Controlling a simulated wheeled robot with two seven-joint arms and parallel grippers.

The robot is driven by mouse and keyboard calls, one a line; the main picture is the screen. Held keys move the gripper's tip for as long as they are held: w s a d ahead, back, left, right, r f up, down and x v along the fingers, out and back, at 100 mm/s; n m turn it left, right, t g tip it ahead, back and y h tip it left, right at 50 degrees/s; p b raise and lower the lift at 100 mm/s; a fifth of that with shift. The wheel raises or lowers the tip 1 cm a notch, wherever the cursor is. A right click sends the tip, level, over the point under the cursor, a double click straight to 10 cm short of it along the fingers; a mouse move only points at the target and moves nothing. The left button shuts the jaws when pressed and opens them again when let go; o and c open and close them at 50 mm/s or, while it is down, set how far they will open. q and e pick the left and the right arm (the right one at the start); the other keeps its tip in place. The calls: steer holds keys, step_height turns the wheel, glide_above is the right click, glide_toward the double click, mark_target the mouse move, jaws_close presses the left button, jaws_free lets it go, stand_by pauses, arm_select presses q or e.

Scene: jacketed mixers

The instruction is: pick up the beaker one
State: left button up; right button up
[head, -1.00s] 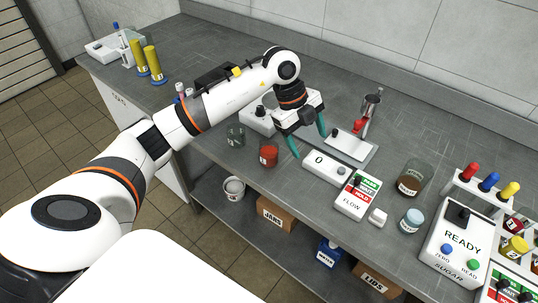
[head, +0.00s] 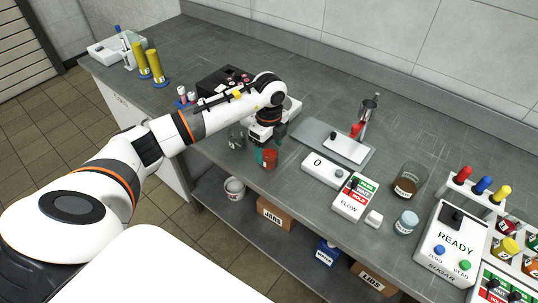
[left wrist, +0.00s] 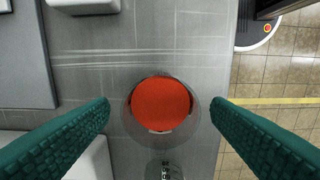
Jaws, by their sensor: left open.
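A glass beaker with red contents (head: 269,160) stands upright near the front edge of the grey bench. In the left wrist view the red-filled beaker (left wrist: 160,105) lies between the two teal fingers, seen from above, with gaps at both sides. My left gripper (head: 268,146) is open, pointing down over this beaker. I cannot read which beaker is marked one. My right gripper is not in view.
A white device reading 0 (head: 325,168) and a FLOW panel (head: 350,197) stand to the right. A stand on a grey plate (head: 352,148) is behind. The bench's front edge is close.

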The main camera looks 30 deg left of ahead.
arm_select(q)
steer(key=shift+f, duration=1.2)
steer(key=c, duration=1.1)
